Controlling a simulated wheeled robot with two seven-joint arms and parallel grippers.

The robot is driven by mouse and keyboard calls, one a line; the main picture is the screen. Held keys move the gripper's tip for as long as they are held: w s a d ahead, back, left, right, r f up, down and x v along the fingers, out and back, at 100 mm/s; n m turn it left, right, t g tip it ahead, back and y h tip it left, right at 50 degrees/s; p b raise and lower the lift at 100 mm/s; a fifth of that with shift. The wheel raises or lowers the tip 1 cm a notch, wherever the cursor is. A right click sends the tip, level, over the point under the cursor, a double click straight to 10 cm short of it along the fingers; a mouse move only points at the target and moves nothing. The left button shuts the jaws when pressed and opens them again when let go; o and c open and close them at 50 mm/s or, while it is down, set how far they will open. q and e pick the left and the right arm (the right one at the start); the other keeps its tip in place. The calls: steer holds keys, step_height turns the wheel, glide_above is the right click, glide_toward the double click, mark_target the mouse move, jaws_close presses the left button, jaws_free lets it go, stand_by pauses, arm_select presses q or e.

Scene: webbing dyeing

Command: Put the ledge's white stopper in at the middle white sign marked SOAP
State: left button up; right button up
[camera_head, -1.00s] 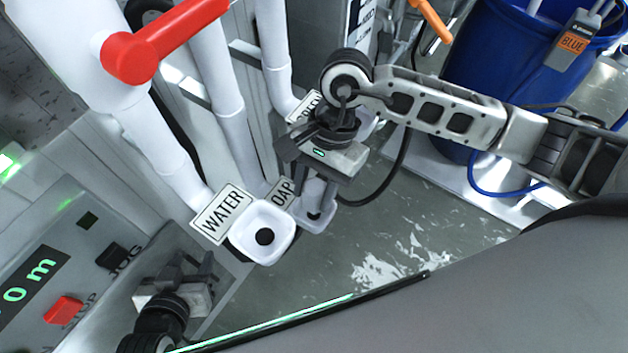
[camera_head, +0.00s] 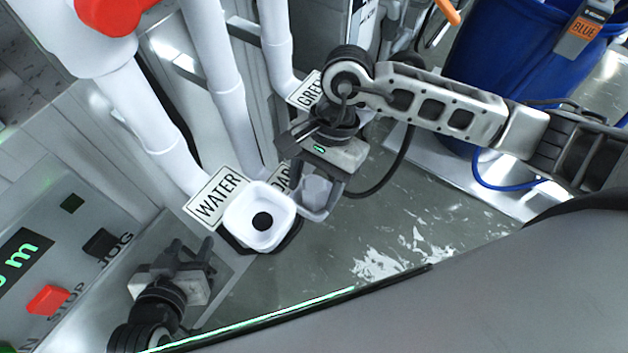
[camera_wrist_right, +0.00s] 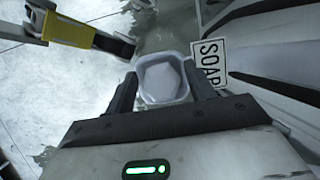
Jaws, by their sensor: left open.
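The white SOAP sign (camera_head: 281,180) is the middle one, partly covered in the head view; it reads clearly in the right wrist view (camera_wrist_right: 209,62). Below it is a small white basin (camera_wrist_right: 143,98). The pale, many-sided stopper (camera_wrist_right: 165,80) lies within the basin's rim, and no dark hole shows there. How deep it sits I cannot tell. My right gripper (camera_head: 318,188) is over this basin, its fingers spread on either side of the stopper with gaps between. My left gripper (camera_head: 196,250) is open and empty at lower left, near the control panel.
The WATER sign (camera_head: 215,196) and its basin (camera_head: 262,232), with a dark hole, stand close on the left. The GREEN sign (camera_head: 306,92) is behind my right gripper. White pipes rise behind the basins. A blue barrel (camera_head: 500,60) stands at upper right.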

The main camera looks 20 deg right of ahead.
steer(key=shift+d+f, duration=0.2)
steer(key=shift+r, duration=0.1)
steer(key=shift+w+d+r, duration=0.1)
steer(key=shift+w+r, duration=0.1)
steer(key=shift+r, duration=0.1)
steer(key=b+v, duration=0.1)
steer(key=v, duration=1.4)
steer(key=shift+r, duration=0.3)
steer(key=shift+s, duration=0.15)
